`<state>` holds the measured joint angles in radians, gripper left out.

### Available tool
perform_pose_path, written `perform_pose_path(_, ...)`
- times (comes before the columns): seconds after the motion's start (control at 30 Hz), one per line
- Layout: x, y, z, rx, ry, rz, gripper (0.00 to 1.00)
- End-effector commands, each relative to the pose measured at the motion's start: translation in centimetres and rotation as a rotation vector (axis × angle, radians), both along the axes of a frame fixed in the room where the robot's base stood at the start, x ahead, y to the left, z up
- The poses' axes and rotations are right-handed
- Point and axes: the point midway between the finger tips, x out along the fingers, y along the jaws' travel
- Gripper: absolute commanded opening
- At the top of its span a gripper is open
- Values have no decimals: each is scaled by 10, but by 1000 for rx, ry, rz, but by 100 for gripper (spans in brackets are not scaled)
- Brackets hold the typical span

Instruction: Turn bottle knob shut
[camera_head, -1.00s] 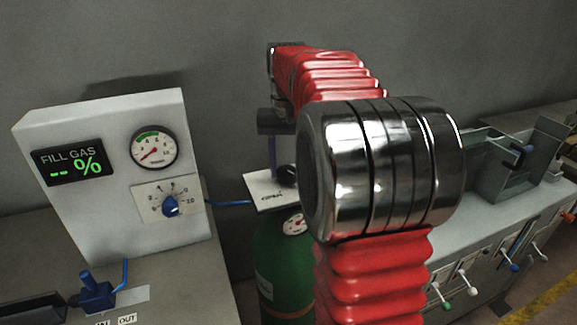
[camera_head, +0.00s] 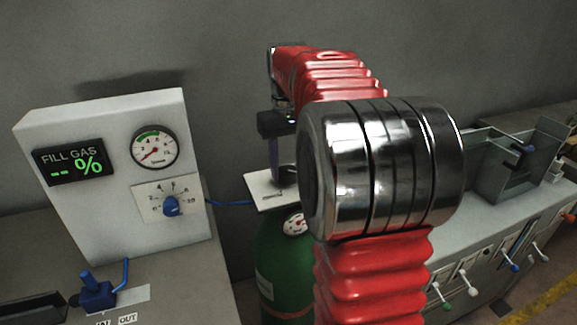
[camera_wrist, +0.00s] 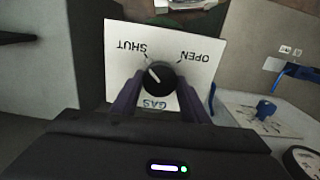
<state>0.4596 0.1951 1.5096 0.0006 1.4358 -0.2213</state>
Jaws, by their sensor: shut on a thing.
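The black bottle knob (camera_wrist: 157,78) sits on a white plate (camera_wrist: 190,45) marked SHUT, OPEN and GAS, upside down in the wrist view. The knob's white pointer line is angled up-left, towards the SHUT side. My gripper (camera_wrist: 160,84) has its purple fingers on either side of the knob and is shut on it. In the head view my gripper (camera_head: 283,168) reaches down to the plate (camera_head: 262,194) above the green gas bottle (camera_head: 285,262). The knob is mostly hidden there by the fingers and my arm.
A grey panel (camera_head: 100,115) with a FILL GAS display, a gauge (camera_head: 155,147) and a blue dial (camera_head: 171,206) stands left of the bottle. A blue valve (camera_head: 97,292) is at lower left. A bench with levers (camera_head: 470,240) is at right.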

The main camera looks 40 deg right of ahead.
Motion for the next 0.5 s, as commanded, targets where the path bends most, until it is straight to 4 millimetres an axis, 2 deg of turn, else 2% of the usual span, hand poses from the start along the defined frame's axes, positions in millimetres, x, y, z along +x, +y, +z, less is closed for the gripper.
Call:
perform_pose_path(0.07,-2,2,-2,6,8,1,18)
perform_pose_path(0.1,-2,2,-2,6,8,1,42)
perform_pose_path(0.33,-1,1,-1,2,5,0,58)
perform_pose_path(0.5,-1,0,-1,2,3,-1,60)
